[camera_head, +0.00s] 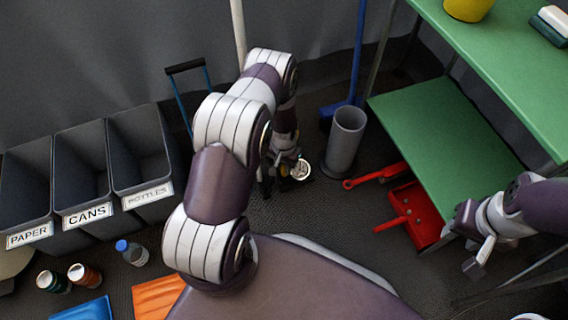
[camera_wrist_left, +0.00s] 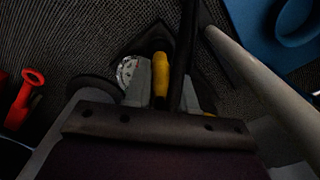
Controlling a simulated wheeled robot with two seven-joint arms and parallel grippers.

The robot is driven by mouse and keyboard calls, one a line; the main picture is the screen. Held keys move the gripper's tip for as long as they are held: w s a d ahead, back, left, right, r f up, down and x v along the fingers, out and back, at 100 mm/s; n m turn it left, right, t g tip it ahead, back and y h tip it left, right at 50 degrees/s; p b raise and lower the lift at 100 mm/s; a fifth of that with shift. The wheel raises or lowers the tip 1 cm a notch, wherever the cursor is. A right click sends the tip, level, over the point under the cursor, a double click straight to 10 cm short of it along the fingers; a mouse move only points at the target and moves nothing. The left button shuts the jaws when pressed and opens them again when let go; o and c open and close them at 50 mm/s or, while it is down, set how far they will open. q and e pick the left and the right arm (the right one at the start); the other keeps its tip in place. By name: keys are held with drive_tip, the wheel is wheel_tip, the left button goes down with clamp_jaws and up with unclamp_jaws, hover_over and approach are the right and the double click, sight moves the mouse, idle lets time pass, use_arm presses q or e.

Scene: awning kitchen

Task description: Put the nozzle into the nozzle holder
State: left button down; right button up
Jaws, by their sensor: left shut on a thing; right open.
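My left gripper (camera_head: 280,178) is low near the floor at the middle of the head view, left of the grey cylinder. In the left wrist view its grey fingers (camera_wrist_left: 168,85) are shut on a small yellow piece, which I take for the nozzle (camera_wrist_left: 161,75). The nozzle shows only as a tiny yellow spot in the head view (camera_head: 284,168). A dark rod passes beside it. No nozzle holder can be told for certain; a dark, pointed base lies behind the fingers. My right gripper (camera_head: 476,258) is open and empty beside the green shelf.
A white patterned disc (camera_head: 301,170) is close to my left gripper. A grey cylinder (camera_head: 345,140) stands right of it, with a red dustpan (camera_head: 412,215) beyond. Paper, cans and bottles bins (camera_head: 85,180) stand left. A green shelf (camera_head: 445,130) is at right.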

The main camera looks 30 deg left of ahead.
sight(284, 171)
use_arm(q)
drive_tip(key=shift+f, duration=0.3)
drive_tip(key=shift+f+b, duration=1.05)
drive_tip(key=shift+f, duration=0.55)
idle(0.6)
drive_tip(key=shift+c, duration=1.9)
unclamp_jaws()
wheel_tip(284, 171, up, 8)
drive_tip(key=p, duration=0.7)
drive_tip(key=shift+r, duration=0.15)
